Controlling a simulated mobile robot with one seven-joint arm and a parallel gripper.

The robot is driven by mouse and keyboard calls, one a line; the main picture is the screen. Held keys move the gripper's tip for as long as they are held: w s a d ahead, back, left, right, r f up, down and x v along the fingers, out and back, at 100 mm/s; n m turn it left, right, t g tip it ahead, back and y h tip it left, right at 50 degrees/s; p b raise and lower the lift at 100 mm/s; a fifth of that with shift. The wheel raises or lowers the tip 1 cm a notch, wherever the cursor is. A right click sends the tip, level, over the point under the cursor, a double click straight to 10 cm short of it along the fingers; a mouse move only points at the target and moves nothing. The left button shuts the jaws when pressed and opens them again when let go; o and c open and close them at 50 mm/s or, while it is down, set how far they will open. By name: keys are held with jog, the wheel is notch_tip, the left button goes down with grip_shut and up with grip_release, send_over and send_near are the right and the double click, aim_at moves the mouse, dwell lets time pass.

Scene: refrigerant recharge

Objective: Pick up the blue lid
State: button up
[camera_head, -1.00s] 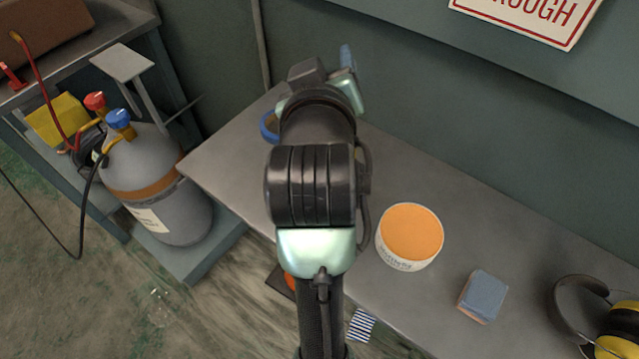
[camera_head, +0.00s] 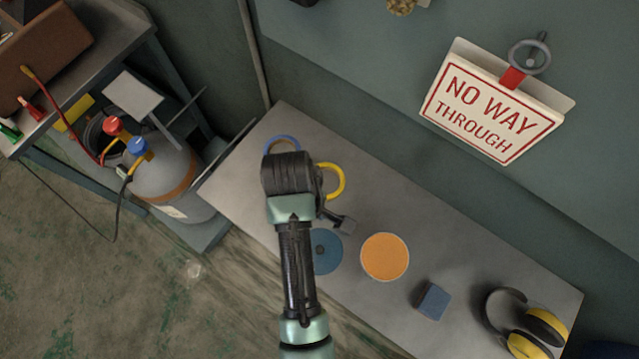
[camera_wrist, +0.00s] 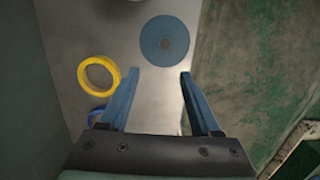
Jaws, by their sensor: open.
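The blue lid (camera_head: 328,263) is a flat round disc with a small darker centre, lying on the grey bench. In the camera_head view my arm covers part of its left side. In the camera_wrist view the whole lid (camera_wrist: 152,38) shows just beyond my fingertips. My gripper (camera_wrist: 160,74) is open and empty, with its two blue fingers spread and apart from the lid. In the camera_head view my fingers are hidden or too unclear to make out.
On the bench (camera_head: 232,178) are a yellow ring (camera_head: 338,181), a blue ring (camera_head: 281,138), an orange-topped tub (camera_head: 385,257), a blue block (camera_head: 433,300) and yellow earmuffs (camera_head: 528,335). A grey gas cylinder (camera_head: 165,178) stands left. A "NO WAY THROUGH" sign (camera_head: 492,110) hangs on the wall.

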jog(key=f, duration=0.2)
jog(key=s+f, duration=0.1)
jog(key=f, duration=0.4)
jog(key=shift+s+d+f, duration=0.15)
jog(key=shift+d+f, duration=0.1)
jog(key=shift+d, duration=0.1)
jog(key=f, duration=0.2)
jog(key=s+d+f, duration=0.1)
jog(key=f, duration=0.1)
jog(key=shift+f, duration=0.5)
grip_shut()
